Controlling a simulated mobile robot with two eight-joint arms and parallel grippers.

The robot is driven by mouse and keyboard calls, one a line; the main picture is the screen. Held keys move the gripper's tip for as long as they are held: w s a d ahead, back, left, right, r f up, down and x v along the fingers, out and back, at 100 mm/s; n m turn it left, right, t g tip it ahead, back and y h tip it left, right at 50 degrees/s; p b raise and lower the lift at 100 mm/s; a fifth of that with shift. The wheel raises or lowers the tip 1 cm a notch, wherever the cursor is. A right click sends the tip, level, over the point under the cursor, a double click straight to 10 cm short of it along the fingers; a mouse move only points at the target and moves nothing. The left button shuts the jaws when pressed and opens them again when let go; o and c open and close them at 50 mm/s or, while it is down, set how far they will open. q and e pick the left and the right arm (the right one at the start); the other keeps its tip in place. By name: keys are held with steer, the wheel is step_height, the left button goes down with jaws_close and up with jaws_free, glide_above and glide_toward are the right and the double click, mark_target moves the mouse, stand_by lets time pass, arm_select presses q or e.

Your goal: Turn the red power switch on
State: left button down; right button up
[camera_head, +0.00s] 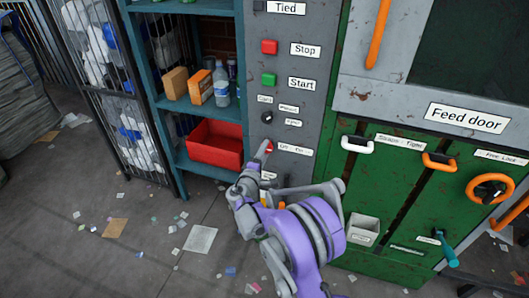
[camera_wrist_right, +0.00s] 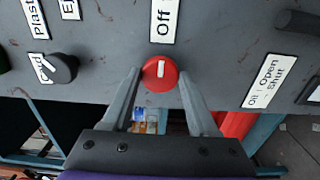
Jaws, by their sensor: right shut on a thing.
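The red power switch (camera_head: 269,147) is a round knob on the grey panel, partly hidden by my right gripper (camera_head: 264,153) in the head view. In the right wrist view the red power switch (camera_wrist_right: 159,73) sits between the two fingertips, which are shut on its sides. Its white mark runs up and down in that picture, in line with the label (camera_wrist_right: 165,20) that reads "Off" and is cut off at the top edge. In the head view the label (camera_head: 295,149) is right of the knob. My left gripper is not in view.
Above on the panel are a black knob (camera_head: 267,118), a green Start button (camera_head: 268,79) and a red Stop button (camera_head: 269,47). A shelf with a red bin (camera_head: 216,157) stands left. Green machine doors (camera_head: 385,195) with handles stand right. Litter lies on the floor.

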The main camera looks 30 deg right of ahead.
steer(key=o, duration=1.4)
steer(key=v, duration=1.1)
steer(key=shift+d, duration=0.1)
